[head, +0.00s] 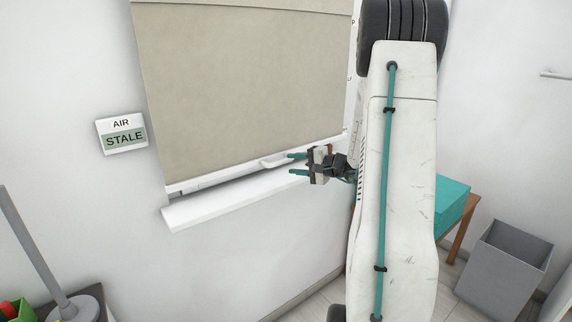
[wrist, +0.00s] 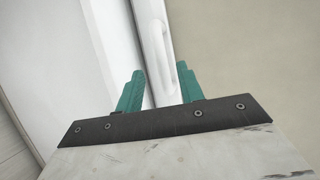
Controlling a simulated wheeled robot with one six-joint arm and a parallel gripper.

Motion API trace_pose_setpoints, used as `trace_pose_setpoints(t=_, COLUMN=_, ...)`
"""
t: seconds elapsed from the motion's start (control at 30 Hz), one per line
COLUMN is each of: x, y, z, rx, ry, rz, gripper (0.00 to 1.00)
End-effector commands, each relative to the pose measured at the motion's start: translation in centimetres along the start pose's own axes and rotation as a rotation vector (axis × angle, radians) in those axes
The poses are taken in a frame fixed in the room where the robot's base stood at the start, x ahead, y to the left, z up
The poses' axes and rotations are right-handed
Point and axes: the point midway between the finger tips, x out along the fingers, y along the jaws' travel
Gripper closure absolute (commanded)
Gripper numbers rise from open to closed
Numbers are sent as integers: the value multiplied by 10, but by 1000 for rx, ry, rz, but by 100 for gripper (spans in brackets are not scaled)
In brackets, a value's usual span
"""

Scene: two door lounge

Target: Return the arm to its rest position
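My gripper (head: 298,163) is at the window, close to the white handle (head: 275,161) on the bottom rail of the window. In the wrist view my gripper (wrist: 159,88) is also open, with the handle (wrist: 154,38) ahead of the fingertips. I cannot tell whether a finger touches the rail. My white arm stands in front of the window's right side and hides part of the wall.
A beige blind (head: 245,85) covers most of the window above a white sill (head: 235,201). A sign (head: 122,134) reads "AIR STALE". At right are a teal box (head: 453,205) on a wooden table and a grey bin (head: 503,270). A grey lamp stand (head: 35,245) is at left.

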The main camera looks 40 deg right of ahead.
Motion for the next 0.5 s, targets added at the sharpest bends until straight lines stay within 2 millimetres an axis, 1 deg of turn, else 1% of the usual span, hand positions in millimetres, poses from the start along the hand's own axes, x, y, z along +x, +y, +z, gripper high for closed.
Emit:
trace_pose_setpoints(t=0.03, x=-8, y=0, z=-1, rx=0, ry=3, rz=0, gripper=62)
trace_pose_setpoints(t=0.1, x=-15, y=0, z=-1, rx=0, ry=2, rz=1, gripper=62)
trace_pose_setpoints(t=0.2, x=-21, y=1, z=0, rx=1, ry=1, rz=1, gripper=62)
trace_pose_setpoints(t=0.5, x=-22, y=0, z=0, rx=0, ry=0, rz=1, gripper=62)
